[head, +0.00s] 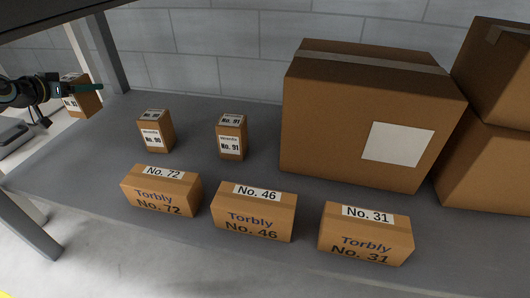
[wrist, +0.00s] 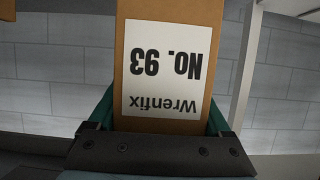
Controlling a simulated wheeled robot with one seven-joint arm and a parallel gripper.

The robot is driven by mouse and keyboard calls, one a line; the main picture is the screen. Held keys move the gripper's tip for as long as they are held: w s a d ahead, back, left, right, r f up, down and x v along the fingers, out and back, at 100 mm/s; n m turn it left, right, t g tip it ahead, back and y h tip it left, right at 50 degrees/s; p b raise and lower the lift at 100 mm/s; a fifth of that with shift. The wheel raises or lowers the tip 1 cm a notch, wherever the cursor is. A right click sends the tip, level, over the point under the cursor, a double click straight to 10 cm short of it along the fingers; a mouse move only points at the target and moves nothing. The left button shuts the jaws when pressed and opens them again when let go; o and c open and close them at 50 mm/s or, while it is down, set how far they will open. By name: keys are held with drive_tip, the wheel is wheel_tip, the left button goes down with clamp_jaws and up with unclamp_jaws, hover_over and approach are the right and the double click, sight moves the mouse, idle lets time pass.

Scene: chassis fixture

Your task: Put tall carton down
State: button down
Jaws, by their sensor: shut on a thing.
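My gripper (head: 68,88) is at the far left of the head view, beside the grey shelf's left post. It is shut on a tall brown carton (head: 86,101), which it holds up near the shelf's left end. In the wrist view the same carton (wrist: 202,14) fills the middle between the green fingers, and its white label reads "Wrenfix No. 93" upside down. The carton's lower end is partly behind the shelf edge or close to it; I cannot tell whether it touches anything.
On the grey shelf (head: 90,135) stand two tall cartons, No. 90 (head: 168,133) and No. 91 (head: 241,148). In front lie Torbly boxes No. 72 (head: 190,200), No. 46 (head: 285,222) and No. 31 (head: 325,235). Large boxes (head: 330,120) fill the right. The shelf's left part is clear.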

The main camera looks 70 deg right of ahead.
drive_tip(key=shift+w+d+r, duration=0.1)
drive_tip(key=shift+d, duration=0.3)
wheel_tip(320, 180, down, 10)
drive_tip(key=b, duration=0.4)
drive_tip(key=shift+b, duration=0.3)
unclamp_jaws()
